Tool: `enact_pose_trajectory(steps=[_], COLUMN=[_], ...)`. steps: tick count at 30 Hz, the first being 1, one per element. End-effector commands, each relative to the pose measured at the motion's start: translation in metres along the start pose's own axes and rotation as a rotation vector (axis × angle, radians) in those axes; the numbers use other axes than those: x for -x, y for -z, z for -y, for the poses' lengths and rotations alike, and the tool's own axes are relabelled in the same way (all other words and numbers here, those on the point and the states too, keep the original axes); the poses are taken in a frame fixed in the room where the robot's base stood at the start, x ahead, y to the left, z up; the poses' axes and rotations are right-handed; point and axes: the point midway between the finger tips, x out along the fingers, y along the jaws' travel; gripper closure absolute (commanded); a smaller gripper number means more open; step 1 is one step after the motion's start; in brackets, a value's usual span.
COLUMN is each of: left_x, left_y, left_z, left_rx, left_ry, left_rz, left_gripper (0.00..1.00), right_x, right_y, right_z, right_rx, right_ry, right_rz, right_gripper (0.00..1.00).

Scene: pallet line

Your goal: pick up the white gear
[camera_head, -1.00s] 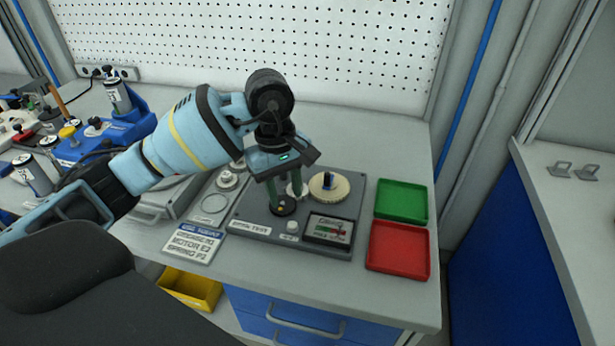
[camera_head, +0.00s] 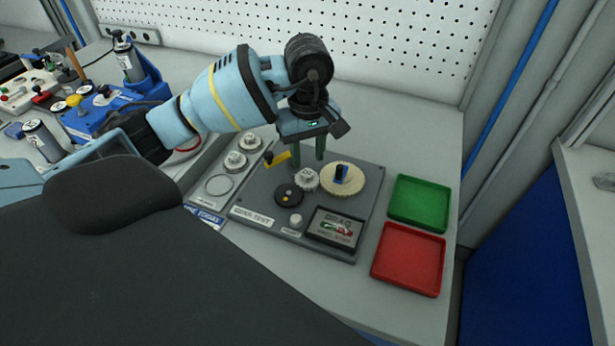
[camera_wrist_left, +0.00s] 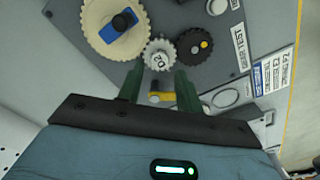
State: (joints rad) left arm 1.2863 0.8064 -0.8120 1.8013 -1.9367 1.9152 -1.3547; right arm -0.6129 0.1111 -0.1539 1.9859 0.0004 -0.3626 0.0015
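The small white gear (camera_head: 306,180) sits on the grey test board (camera_head: 255,193), between a dark gear (camera_head: 288,196) and a larger cream gear (camera_head: 343,180) with a blue block. In the left wrist view the white gear (camera_wrist_left: 159,55) lies just past my fingertips. My left gripper (camera_head: 308,161) is open, with green fingers pointing down just behind and above the white gear. The left wrist view shows the gripper (camera_wrist_left: 159,72) apart from the gear, with nothing held. A yellow crank (camera_head: 278,159) shows beyond and between the fingers there. My right gripper is not in view.
A green tray (camera_head: 420,203) and a red tray (camera_head: 408,259) lie to the right of the board. A framed gauge (camera_head: 335,229) and a white button (camera_head: 296,220) are at the board's front. White round parts (camera_head: 236,162) stand left of it. A pegboard wall rises behind.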

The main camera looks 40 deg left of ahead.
Motion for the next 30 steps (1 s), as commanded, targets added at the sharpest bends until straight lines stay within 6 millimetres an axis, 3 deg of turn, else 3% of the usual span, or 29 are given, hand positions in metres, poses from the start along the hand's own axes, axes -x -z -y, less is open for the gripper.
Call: enact_pose_trajectory(steps=[5, 13, 22, 30], left_x=[-0.011, -0.046, -0.052, -0.051], left_y=[0.001, 0.003, 0.003, 0.003], left_z=[0.001, 0.001, 0.001, 0.001], left_rx=[0.001, 0.0, 0.0, 0.0], left_ry=[0.002, 0.0, -0.001, -0.001], left_rz=[0.001, 0.001, 0.0, 0.0], left_gripper=[0.65, 0.65, 0.65, 0.97], right_x=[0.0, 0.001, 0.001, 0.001], right_y=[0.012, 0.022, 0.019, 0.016], right_z=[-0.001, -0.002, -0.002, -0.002], right_rx=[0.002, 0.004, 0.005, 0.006], right_ry=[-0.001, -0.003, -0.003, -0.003], right_rz=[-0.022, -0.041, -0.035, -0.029], right_gripper=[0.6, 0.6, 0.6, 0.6])
